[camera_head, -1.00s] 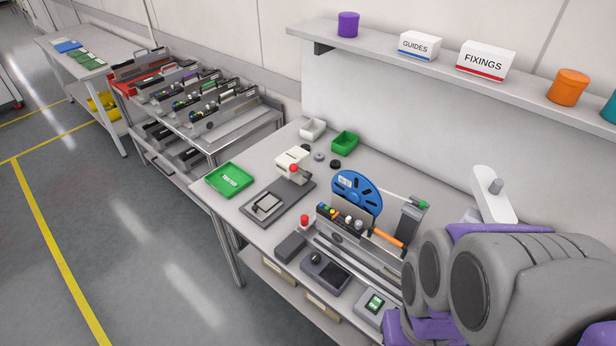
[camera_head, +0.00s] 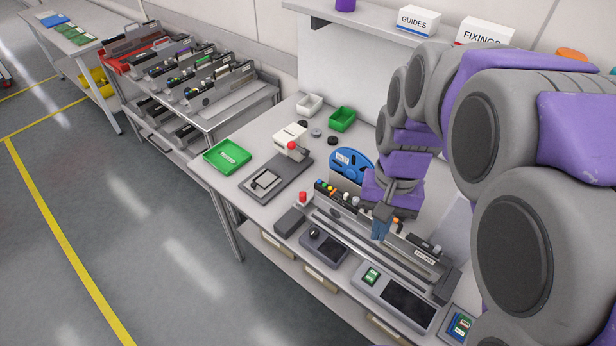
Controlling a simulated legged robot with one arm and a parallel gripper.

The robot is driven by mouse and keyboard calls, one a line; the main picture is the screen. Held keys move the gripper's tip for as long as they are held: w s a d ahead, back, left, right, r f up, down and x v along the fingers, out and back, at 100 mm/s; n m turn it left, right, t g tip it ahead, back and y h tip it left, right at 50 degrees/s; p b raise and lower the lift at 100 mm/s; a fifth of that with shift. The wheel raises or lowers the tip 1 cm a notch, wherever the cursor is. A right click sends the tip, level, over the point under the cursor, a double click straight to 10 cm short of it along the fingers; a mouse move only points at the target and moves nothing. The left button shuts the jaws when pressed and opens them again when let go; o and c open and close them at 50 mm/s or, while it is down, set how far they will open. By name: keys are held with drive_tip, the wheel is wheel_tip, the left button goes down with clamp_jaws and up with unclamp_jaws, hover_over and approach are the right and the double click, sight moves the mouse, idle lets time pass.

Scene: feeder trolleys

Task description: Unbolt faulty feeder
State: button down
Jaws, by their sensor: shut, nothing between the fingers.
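A long grey feeder (camera_head: 345,214) lies on the workbench (camera_head: 222,192), with a row of coloured knobs along its top near its left end. A blue reel (camera_head: 346,163) stands behind it, partly hidden by my arm. My gripper (camera_head: 379,236) points down over the middle of the feeder. Its fingers are shut with nothing between them; whether the tips touch the feeder cannot be told. A bit of orange part (camera_head: 398,221) shows just right of the fingers. The bolts cannot be made out.
A black press-like fixture (camera_head: 273,180), a green tray (camera_head: 227,156) and a green bin (camera_head: 342,119) sit left and behind. A display unit (camera_head: 400,298) lies in front. A trolley (camera_head: 262,101) of feeders stands at back left. A shelf (camera_head: 370,22) overhangs the bench.

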drive_tip(key=w+a+f+m+p, duration=0.1)
drive_tip(key=w+a+p, duration=0.1)
drive_tip(key=w, duration=0.8)
drive_tip(key=w+a+f+m+p, duration=0.1)
drive_tip(key=w+a+m, duration=0.1)
drive_tip(key=w, duration=0.8)
drive_tip(key=w+a+f+m+y+p, duration=0.1)
drive_tip(key=w+a+f, duration=0.2)
drive_tip(key=w+f, duration=0.2)
drive_tip(key=w+a+f+m+g+y+p, duration=0.1)
drive_tip(key=w+a+f+p, duration=0.1)
drive_tip(key=w+f, duration=0.4)
drive_tip(key=shift+w+a, duration=0.55)
drive_tip(key=shift+a, duration=0.2)
